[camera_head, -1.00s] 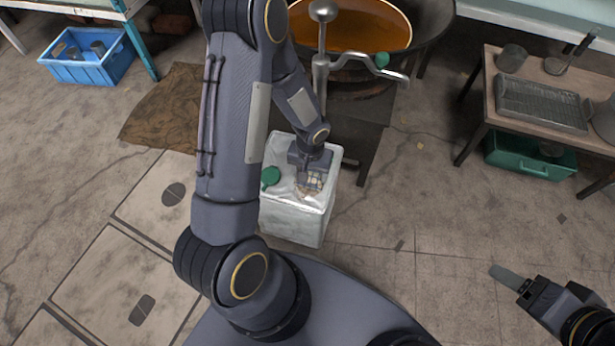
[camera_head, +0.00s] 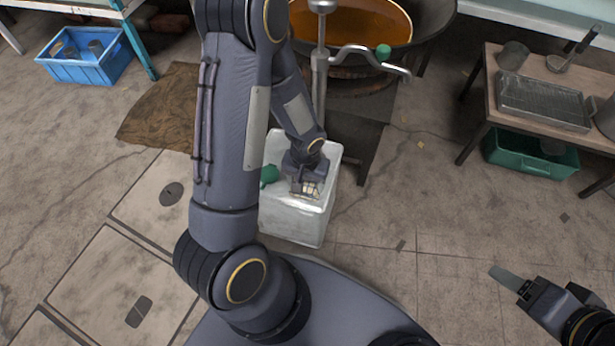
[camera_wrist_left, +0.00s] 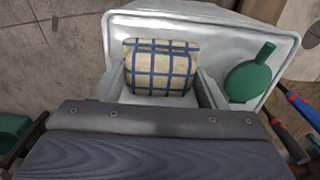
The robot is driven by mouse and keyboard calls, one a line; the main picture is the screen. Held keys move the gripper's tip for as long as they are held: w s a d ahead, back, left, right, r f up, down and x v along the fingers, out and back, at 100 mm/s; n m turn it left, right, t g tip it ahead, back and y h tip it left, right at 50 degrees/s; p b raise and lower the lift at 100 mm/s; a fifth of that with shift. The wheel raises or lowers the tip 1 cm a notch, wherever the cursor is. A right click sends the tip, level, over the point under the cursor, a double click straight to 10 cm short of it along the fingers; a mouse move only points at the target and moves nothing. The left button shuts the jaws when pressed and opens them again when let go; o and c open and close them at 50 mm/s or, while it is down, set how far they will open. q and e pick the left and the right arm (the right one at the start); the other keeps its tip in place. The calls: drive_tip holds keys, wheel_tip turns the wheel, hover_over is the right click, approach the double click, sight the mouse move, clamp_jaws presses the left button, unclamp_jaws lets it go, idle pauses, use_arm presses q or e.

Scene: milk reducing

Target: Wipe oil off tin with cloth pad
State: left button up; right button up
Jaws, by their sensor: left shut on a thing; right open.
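The tin (camera_head: 292,222) is a pale, square metal can standing on the floor in front of my body. Its top carries a green cap (camera_head: 269,175), which also shows in the left wrist view (camera_wrist_left: 250,75). My left gripper (camera_head: 306,182) is over the right part of the tin's top. It is shut on a cream cloth pad with blue checks (camera_wrist_left: 160,68), held between both fingers low at the top; exact contact is hard to tell. I cannot make out oil on the visible top. My right gripper (camera_head: 508,278) is open and empty at the lower right, far from the tin.
A large pan of orange liquid (camera_head: 350,28) stands behind the tin, with a metal crank handle (camera_head: 368,54) in front of it. A wooden table (camera_head: 540,125) with a wire tray is at right, a green crate (camera_head: 528,157) below. A blue crate (camera_head: 85,70) is at far left.

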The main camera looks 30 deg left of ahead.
use_arm(q)
drive_tip(key=shift+s+d+r+b, duration=0.15)
drive_tip(key=shift+s+b, duration=0.1)
drive_tip(key=shift+s, duration=0.35)
drive_tip(key=shift+s+d+f+b, duration=0.1)
drive_tip(key=shift+s+b, duration=0.1)
drive_tip(key=shift+s, duration=0.35)
drive_tip(key=shift+s+d+r+b, duration=0.15)
drive_tip(key=shift+s+b, duration=0.1)
drive_tip(key=shift+s, duration=0.35)
drive_tip(key=shift+f, duration=0.3)
drive_tip(key=shift+w+r, duration=0.1)
drive_tip(key=shift+w, duration=0.1)
drive_tip(key=shift+w+a+f, duration=0.1)
drive_tip(key=shift+w+a, duration=0.15)
drive_tip(key=shift+w, duration=0.65)
drive_tip(key=shift+w+a+f, duration=0.1)
drive_tip(key=shift+w+a, duration=0.1)
drive_tip(key=shift+w, duration=0.7)
drive_tip(key=shift+w+a+p, duration=0.2)
drive_tip(key=shift+w+a, duration=0.05)
drive_tip(key=shift+w, duration=0.7)
drive_tip(key=shift+w+a+p, duration=0.2)
drive_tip(key=shift+w, duration=0.7)
drive_tip(key=shift+r, duration=0.1)
